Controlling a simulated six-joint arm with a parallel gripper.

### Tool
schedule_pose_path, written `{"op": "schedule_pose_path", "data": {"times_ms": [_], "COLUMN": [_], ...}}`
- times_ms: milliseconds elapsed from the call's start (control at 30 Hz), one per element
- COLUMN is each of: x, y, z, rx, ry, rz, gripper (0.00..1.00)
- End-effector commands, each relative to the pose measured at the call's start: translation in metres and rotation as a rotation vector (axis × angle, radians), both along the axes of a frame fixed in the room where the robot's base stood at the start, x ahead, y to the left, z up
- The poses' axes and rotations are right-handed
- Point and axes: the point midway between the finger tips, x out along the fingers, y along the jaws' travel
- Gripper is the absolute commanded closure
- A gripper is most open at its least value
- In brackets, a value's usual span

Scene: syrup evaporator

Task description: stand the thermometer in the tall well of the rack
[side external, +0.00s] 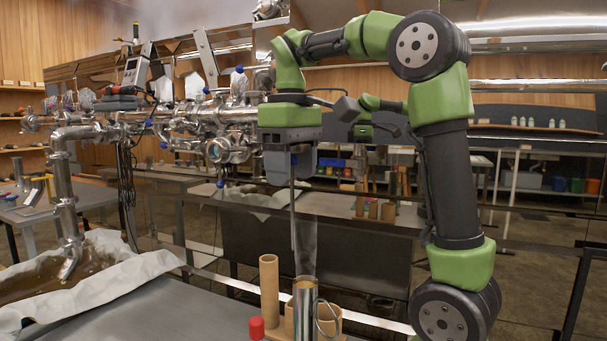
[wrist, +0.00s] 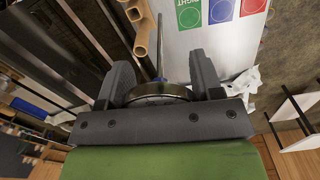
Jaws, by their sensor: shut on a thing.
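My gripper (side external: 290,178) is shut on the thermometer, whose thin stem (side external: 293,212) hangs straight down in the side view. In the wrist view the round dial of the thermometer (wrist: 158,92) sits between the two fingers (wrist: 162,70), with the stem pointing away. The rack is a group of tan tubes low in the side view; its tall well (side external: 269,287) stands at the left, shorter wells (side external: 330,319) beside it. The stem tip is above the rack and apart from it, slightly right of the tall well in the picture. The wrist view shows tan tubes (wrist: 141,48) left of the stem.
A shiny metal cup with a handle (side external: 305,312) stands in front of the rack, with a clear glass shape (side external: 306,245) above it. A red object (side external: 257,328) lies left of the rack.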

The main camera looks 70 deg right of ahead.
Motion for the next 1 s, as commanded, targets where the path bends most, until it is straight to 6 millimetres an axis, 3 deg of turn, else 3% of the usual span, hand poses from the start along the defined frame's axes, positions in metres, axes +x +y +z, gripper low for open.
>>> {"op": "schedule_pose_path", "data": {"times_ms": [200,400,600,1000], "x": [0.053,0.086,0.102,0.105], "y": [-0.041,-0.073,-0.091,-0.096], "z": [-0.004,-0.020,-0.033,-0.049], "rx": [-0.001,0.002,0.005,0.005], "ry": [0.010,0.006,-0.003,-0.002], "rz": [0.000,-0.002,-0.007,-0.004], "gripper": [0.58,0.58,0.58,0.58]}}
